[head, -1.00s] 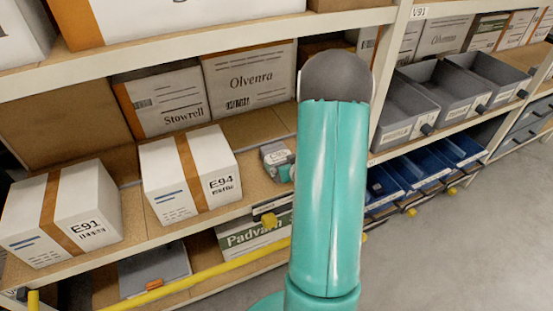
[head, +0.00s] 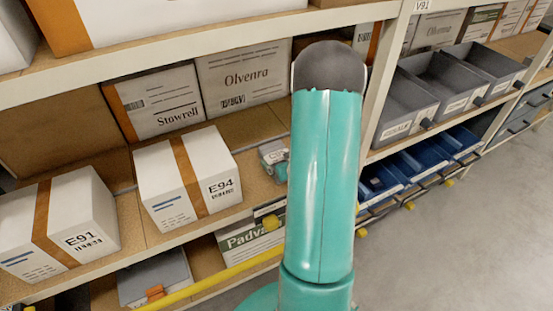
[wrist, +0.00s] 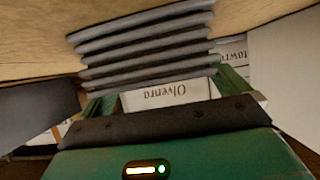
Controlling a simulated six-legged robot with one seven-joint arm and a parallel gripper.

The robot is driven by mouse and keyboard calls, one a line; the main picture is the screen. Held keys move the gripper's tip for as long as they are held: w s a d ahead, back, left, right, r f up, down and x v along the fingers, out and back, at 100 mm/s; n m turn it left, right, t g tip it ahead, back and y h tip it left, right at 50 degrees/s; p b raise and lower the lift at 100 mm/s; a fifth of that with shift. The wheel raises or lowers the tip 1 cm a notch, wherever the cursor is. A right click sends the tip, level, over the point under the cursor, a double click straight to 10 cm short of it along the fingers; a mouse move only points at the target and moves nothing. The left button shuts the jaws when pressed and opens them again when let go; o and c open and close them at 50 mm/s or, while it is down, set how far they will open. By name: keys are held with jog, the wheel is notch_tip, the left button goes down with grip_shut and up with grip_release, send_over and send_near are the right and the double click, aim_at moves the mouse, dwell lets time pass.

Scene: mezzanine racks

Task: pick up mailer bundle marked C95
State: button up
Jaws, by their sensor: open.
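A stack of grey, flat mailers (wrist: 145,45) fills the upper middle of the wrist view, which shows the scene upside down. It rests against the wooden shelf board. No C95 mark is readable on it. My gripper (wrist: 168,92) is open, with one green finger towards each side of the stack. I cannot tell whether either finger touches it. In the head view, a small grey item with a pale label (head: 271,153) sits on the middle shelf, partly hidden by my teal arm. It looks like the same bundle. My gripper is mostly hidden there.
White boxes E94 (head: 188,178) and E91 (head: 60,225) stand left on the same shelf. Stowrell (head: 158,100) and Olvenra (head: 245,76) boxes stand behind. A rack upright (head: 382,90) and grey bins (head: 402,105) are on the right. Open floor (head: 460,240) lies at lower right.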

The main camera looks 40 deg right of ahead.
jog(key=shift+w+f, duration=0.1)
jog(key=c, duration=0.9)
jog(key=shift+o, duration=0.2)
